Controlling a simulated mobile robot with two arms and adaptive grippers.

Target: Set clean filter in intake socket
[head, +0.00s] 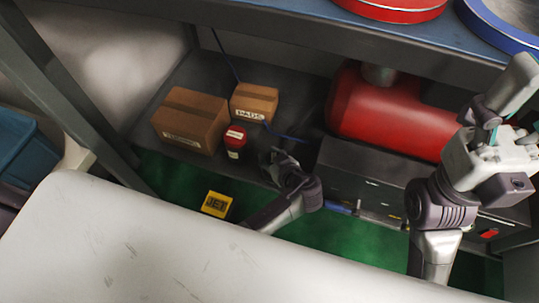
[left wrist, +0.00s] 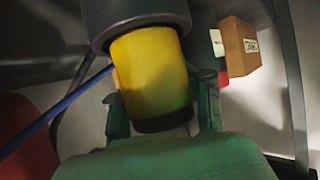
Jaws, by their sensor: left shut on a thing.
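My left gripper (head: 283,162) is low under the bench, beside the dark drawer unit. In the left wrist view its green fingers (left wrist: 162,115) are shut on a yellow cylindrical filter (left wrist: 152,75) with a dark band at its near end. The filter's far end meets a dark grey round housing (left wrist: 140,18), which looks like the intake socket. The housing's rim hides that end, and I cannot tell how deep it sits. The filter does not show clearly in the head view. My right gripper (head: 505,135) is at the right edge, its fingers unclear.
A red tank (head: 385,115) is to the right. A yellow block (head: 217,204) is on the green floor. A blue cord (left wrist: 55,110) runs left of the filter.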

